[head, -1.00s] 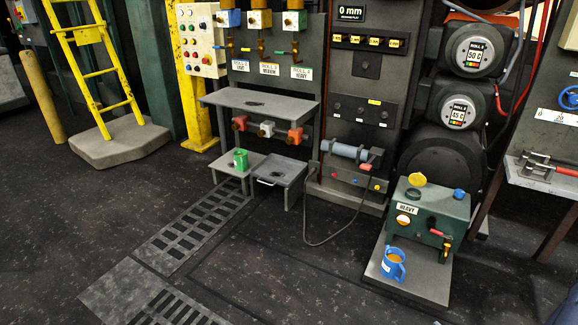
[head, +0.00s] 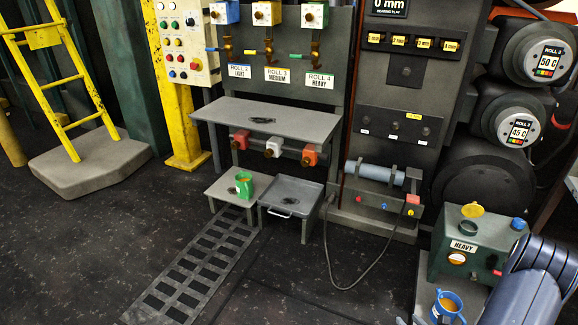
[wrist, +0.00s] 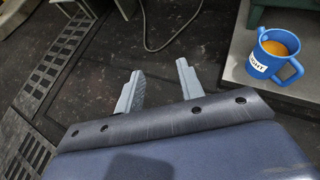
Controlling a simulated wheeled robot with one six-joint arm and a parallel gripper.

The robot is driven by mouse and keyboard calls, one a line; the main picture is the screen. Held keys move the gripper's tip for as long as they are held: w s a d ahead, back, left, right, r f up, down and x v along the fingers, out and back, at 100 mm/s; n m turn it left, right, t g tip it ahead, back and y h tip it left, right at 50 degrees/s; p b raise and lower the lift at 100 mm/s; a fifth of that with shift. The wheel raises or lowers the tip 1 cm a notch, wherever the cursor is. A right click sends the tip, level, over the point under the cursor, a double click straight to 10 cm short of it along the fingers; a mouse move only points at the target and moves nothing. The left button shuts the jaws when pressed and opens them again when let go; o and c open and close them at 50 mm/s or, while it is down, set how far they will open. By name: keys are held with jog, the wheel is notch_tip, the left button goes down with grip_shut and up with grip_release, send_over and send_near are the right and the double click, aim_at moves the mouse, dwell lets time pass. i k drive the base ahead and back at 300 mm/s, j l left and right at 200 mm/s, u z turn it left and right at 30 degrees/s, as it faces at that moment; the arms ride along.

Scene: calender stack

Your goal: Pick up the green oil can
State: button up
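The green oil can (head: 244,185) stands upright on a low grey stand below the grey shelf, left of centre in the head view.
A blue can (head: 448,305) with orange contents stands beside my arm; it also shows in the wrist view (wrist: 278,55). A green box labelled HEAVY (head: 470,240) is behind it. A grey tray (head: 290,193) adjoins the green can's stand. A shelf (head: 270,120) overhangs behind. Floor in front is clear.

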aim_at(243, 179)
jog(key=i+j+u, duration=0.1)
jog(key=i+j, duration=0.45)
jog(key=i+j+u, duration=0.15)
jog(key=i+j, duration=0.35)
jog(key=i+j+u, duration=0.1)
jog(key=i+j, duration=0.35)
jog(key=i, duration=0.25)
jog(key=i+j+u, duration=0.1)
jog(key=i+j, duration=0.3)
jog(key=i, duration=0.2)
